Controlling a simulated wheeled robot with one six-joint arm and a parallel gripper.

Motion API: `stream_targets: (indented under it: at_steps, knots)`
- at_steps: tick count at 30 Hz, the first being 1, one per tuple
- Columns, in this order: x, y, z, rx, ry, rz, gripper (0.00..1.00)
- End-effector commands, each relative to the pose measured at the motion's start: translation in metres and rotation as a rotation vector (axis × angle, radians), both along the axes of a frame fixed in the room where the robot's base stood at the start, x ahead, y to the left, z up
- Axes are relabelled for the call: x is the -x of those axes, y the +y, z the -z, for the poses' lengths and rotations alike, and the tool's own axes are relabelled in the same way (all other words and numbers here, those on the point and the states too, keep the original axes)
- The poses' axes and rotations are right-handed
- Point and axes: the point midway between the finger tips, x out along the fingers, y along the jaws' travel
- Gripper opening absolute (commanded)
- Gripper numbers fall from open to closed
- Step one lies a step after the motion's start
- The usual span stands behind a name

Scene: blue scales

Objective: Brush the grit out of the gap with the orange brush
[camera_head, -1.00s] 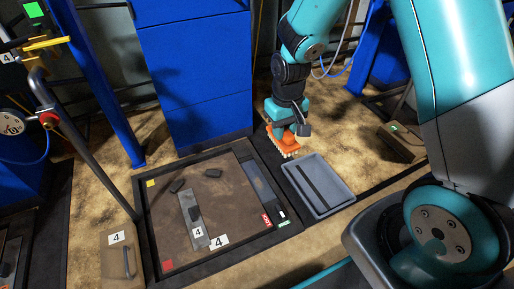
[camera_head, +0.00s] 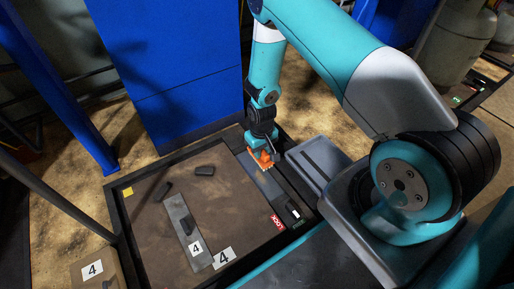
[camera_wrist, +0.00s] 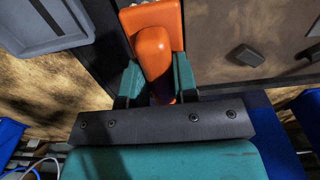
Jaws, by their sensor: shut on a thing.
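The orange brush (camera_head: 263,158) is held in my gripper (camera_head: 264,146) over the right side of the brown scale deck (camera_head: 225,205). In the wrist view the handle of the orange brush (camera_wrist: 153,50) stands between the two teal fingers of my gripper (camera_wrist: 158,82), which is shut on it. The brush's head is at the top of that view; its bristles are hidden there. A grey-blue strip (camera_head: 268,186) runs along the deck's right side, just below the brush in the picture. I cannot make out grit or whether the bristles touch anything.
A grey tray (camera_head: 317,158) lies right of the dark frame, partly behind my arm. A blue cabinet (camera_head: 175,70) stands behind.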

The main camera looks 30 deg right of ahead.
Motion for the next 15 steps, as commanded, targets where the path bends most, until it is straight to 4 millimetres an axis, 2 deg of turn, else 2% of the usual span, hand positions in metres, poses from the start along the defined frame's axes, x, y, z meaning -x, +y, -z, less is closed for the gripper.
stream_targets:
  at_steps: [8, 15]
  knots:
    - [0.000, -0.002, 0.021, 0.000, 0.000, 0.003, 0.08]
    - [0.000, 0.000, 0.050, 0.000, 0.000, 0.000, 0.08]
